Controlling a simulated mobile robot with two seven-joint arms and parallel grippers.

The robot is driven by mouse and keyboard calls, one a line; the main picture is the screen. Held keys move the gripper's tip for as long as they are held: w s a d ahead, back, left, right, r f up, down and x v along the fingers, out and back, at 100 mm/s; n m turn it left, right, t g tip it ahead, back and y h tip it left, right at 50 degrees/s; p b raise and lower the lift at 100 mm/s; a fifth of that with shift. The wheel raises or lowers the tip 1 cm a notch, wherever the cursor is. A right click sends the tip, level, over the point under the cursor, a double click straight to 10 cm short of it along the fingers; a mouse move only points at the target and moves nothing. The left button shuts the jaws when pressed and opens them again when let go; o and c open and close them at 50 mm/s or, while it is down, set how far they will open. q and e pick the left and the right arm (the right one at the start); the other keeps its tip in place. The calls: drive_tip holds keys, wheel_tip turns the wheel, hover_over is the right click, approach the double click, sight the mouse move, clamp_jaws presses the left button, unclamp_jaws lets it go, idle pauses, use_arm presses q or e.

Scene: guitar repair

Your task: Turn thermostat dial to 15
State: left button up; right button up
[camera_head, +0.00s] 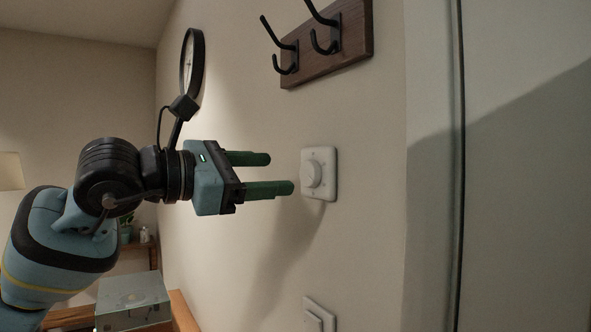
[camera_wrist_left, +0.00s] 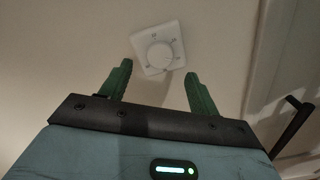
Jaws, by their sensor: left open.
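The thermostat is a white square plate (camera_head: 330,183) on the wall with a round white dial (camera_head: 313,174) at its middle. My left gripper (camera_head: 281,173) is open and empty, just to the left of the dial and apart from it. Its two green fingers point at the wall. In the left wrist view the dial (camera_wrist_left: 160,56) shows beyond and between the fingertips (camera_wrist_left: 159,70), with small marks around it that are too small to read. My right gripper is not in view.
A wooden rack (camera_head: 335,48) with black hooks is on the wall above the thermostat. A white switch (camera_head: 318,316) is below it. A round clock (camera_head: 191,62) hangs further back. A door frame edge (camera_head: 459,170) stands at right. The wall around the thermostat is clear.

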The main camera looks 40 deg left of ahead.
sight(307, 172)
use_arm(q)
drive_tip(key=shift+p+x, duration=0.45)
drive_tip(key=shift+x, duration=2.55)
drive_tip(key=c, duration=1)
